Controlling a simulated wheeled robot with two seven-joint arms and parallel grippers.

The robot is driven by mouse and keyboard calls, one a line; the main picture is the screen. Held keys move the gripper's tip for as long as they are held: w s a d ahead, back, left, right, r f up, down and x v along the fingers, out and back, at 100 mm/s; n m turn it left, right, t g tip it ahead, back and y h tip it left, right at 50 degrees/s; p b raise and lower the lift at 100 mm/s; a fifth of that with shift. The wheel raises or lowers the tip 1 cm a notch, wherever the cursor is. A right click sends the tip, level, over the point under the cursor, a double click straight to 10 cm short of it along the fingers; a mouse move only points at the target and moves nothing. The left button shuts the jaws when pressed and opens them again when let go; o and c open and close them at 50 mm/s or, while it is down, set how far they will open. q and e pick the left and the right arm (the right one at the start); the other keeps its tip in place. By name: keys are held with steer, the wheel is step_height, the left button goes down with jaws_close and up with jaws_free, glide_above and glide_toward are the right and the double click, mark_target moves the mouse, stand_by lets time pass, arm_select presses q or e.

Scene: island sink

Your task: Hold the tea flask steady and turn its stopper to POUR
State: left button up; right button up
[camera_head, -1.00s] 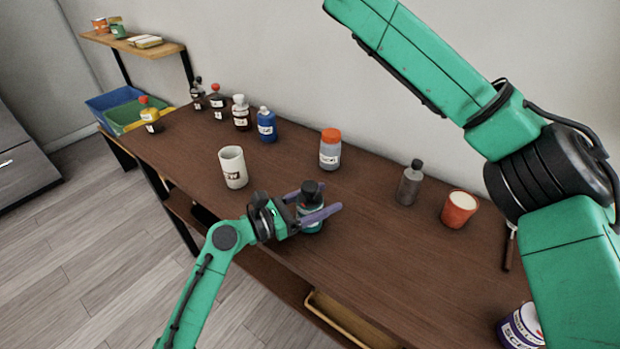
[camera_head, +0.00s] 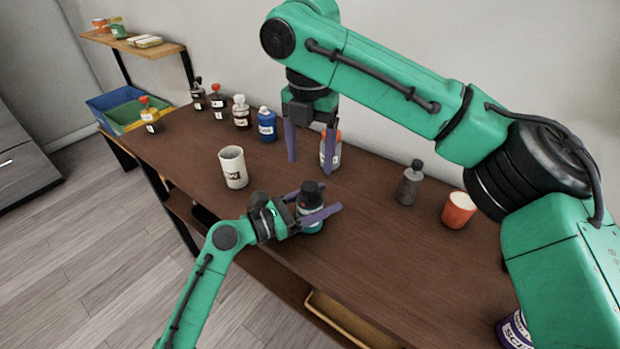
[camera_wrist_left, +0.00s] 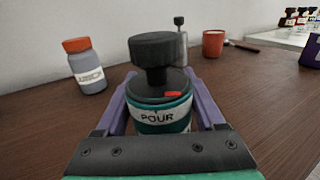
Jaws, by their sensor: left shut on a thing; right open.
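The tea flask (camera_head: 312,224) is teal with a black stopper (camera_head: 310,190) and stands upright on the brown table. My left gripper (camera_head: 322,211) is shut on the flask's body, one finger on each side. In the left wrist view the flask (camera_wrist_left: 163,119) carries a POUR label on its front. The stopper (camera_wrist_left: 153,52) has a knob on top, and a red mark (camera_wrist_left: 173,94) sits on the lid to the right of the middle of the word. My right gripper (camera_head: 311,166) is open and empty, pointing down above the table behind the flask.
A white mug (camera_head: 233,168) stands left of the flask. An orange-capped jar (camera_head: 335,152) is partly behind my right gripper. A grey bottle (camera_head: 409,186) and an orange cup (camera_head: 459,209) stand to the right. Several bottles line the back left.

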mark_target(310, 185)
step_height(310, 185, down, 6)
steer(key=shift+f, duration=0.2)
steer(key=shift+c, duration=0.3)
jaws_close()
